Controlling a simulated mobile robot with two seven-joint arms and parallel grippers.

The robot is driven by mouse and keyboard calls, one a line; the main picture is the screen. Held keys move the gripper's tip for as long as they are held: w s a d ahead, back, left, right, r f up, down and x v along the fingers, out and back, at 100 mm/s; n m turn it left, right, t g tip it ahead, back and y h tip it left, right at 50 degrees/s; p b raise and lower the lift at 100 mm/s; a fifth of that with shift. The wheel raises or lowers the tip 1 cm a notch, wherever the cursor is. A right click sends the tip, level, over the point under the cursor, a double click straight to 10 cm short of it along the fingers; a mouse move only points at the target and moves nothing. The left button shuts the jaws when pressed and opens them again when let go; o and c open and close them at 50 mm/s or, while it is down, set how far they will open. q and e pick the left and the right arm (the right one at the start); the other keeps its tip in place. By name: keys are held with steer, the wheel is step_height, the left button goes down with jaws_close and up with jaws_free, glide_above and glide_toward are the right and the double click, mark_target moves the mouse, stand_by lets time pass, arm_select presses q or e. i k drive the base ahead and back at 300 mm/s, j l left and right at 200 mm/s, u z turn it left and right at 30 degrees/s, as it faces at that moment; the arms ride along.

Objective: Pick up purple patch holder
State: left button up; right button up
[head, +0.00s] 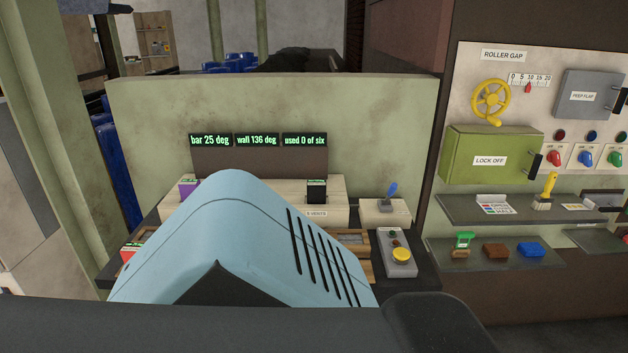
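The purple patch holder (188,188) is a small purple block at the left end of the cream ledge (338,196), below the green-lit displays. Its upper part shows; its lower part and the ledge to its right are partly hidden by a large pale blue shape close to the camera. Neither of my grippers can be made out in the head view, and nothing is seen touching the holder.
A black holder (316,191) stands at the ledge's right. A blue lever box (385,207) and a yellow-button box (400,255) sit further right. A red item (130,250) is at left. A control panel (580,110) and crowded shelf (510,208) fill the right.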

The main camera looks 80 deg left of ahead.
mark_target(186, 186)
steer(key=u, duration=3.35)
steer(key=i+j, duration=0.35)
steer(key=j, duration=0.15)
steer(key=i+j, duration=0.35)
steer(key=j, duration=0.15)
steer(key=i+j, duration=0.4)
steer(key=z, duration=1.25)
steer(key=j, duration=0.1)
